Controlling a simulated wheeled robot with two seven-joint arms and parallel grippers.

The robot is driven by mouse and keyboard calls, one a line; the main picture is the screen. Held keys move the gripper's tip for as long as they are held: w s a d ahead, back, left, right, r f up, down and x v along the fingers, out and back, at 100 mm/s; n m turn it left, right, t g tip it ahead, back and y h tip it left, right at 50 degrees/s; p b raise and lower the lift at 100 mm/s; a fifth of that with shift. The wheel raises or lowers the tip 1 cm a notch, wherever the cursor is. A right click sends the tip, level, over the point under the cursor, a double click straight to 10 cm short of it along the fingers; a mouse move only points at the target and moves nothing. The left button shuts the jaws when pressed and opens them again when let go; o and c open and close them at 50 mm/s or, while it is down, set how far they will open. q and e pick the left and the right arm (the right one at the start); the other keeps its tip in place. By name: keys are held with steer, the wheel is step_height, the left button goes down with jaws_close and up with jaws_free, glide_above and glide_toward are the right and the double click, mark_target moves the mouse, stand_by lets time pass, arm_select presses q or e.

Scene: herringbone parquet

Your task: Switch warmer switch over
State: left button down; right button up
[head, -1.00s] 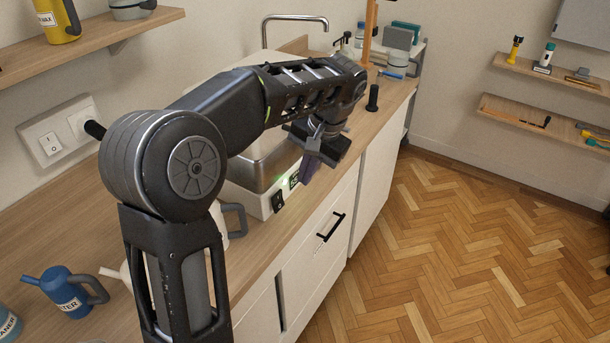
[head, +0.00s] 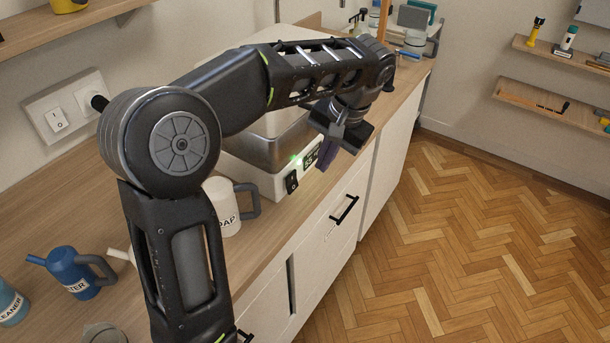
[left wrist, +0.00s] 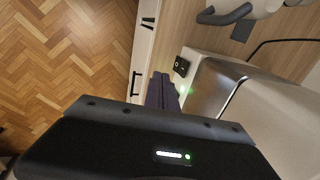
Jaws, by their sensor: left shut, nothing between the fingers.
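The warmer (head: 262,178) is a white box with a metal basin, on the counter behind my left arm. Its black rocker switch (head: 292,182) is on the front face, left of a small display (head: 312,156) and a green light (head: 296,160). The switch also shows in the left wrist view (left wrist: 181,66). My left gripper (head: 327,158) is shut and empty, in front of the warmer, to the right of the switch and apart from it. Its dark fingers show in the left wrist view (left wrist: 162,90). My right gripper is not in view.
A white soap jug (head: 224,208) stands just left of the warmer. A blue jug (head: 70,272) stands further left on the counter. A wall plate (head: 70,108) with a switch and a plug is behind. The cabinet front has a black handle (head: 345,209). The floor is clear.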

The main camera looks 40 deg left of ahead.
mark_target(292, 182)
arm_select(q)
steer(key=x, duration=0.3)
steer(key=a+x, duration=0.1)
steer(key=x, duration=0.3)
steer(key=a+x, duration=0.1)
steer(key=x, duration=0.3)
steer(key=shift+a+r, duration=0.2)
steer(key=shift+r, duration=0.05)
steer(key=shift+a+f, duration=0.2)
steer(key=shift+a, duration=0.4)
